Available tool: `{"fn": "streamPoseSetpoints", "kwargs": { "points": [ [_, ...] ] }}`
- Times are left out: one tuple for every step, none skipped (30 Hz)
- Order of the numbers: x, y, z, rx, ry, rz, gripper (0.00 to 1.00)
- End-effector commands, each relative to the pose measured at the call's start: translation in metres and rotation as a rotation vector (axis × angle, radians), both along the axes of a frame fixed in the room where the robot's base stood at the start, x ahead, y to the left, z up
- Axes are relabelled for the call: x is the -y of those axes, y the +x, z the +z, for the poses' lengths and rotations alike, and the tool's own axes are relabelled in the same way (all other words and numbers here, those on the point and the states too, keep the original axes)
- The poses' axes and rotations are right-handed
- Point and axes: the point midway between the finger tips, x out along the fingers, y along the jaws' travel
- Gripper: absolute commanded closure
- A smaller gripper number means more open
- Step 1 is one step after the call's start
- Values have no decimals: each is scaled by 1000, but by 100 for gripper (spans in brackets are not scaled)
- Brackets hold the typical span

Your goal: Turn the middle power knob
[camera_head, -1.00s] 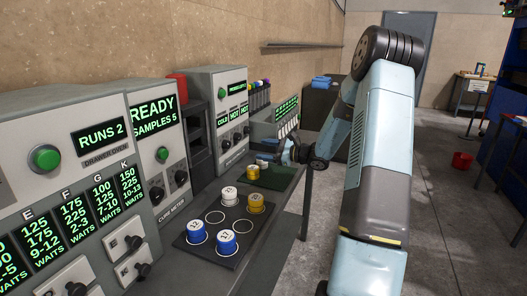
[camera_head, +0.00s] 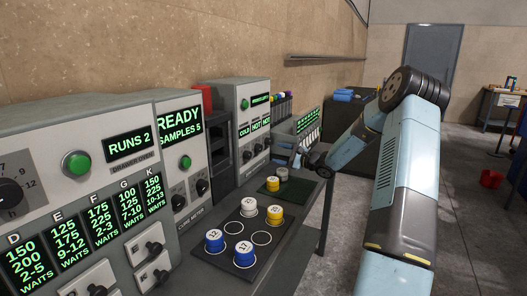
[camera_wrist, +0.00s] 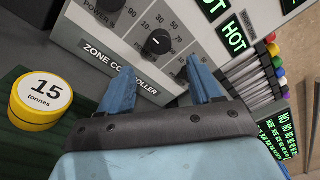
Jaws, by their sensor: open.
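The zone controller (camera_head: 226,122) is a grey box with a row of black power knobs below its COLD and HOT displays. In the wrist view, the black knob that looks like the middle one (camera_wrist: 157,42) has a white pointer and a printed scale. Another knob (camera_wrist: 107,4) is cut off by the top edge, and the far right knob is hidden or unclear. My gripper (camera_wrist: 160,84) is open and empty, with blue fingers spread wide. The knob shows above the gap between the fingertips, apparently apart from them. In the head view, my gripper (camera_head: 300,160) is small beside the controller.
A yellow-rimmed 15 tonnes weight (camera_wrist: 40,102) stands at left in the wrist view, on a green mat (camera_head: 294,193). A pen rack (camera_wrist: 250,82) adjoins the controller's right side. A black mat (camera_head: 220,262) with several weights lies nearer.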

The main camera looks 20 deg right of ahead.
Motion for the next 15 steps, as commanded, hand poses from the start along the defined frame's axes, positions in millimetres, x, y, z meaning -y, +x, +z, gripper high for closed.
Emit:
{"fn": "streamPoseSetpoints", "kwargs": {
  "points": [
    [-7,7,0,0,1,2,36],
    [-10,11,0,-1,1,1,36],
    [-15,17,0,0,0,2,36],
    [-19,21,0,1,1,3,36],
    [-22,25,0,-1,0,3,36],
    [-26,30,-1,-1,1,1,36],
    [-29,34,-1,-1,1,1,36],
    [-32,38,0,0,1,2,36],
    [-37,43,0,-1,2,2,36],
    [-39,46,0,-1,1,1,36],
    [-42,49,0,0,1,1,36],
    [-45,53,0,0,1,1,36],
    [-47,56,0,-1,2,2,36],
    [-49,58,-1,-1,2,2,36],
    [-51,61,-1,-1,1,1,36]
  ]
}}
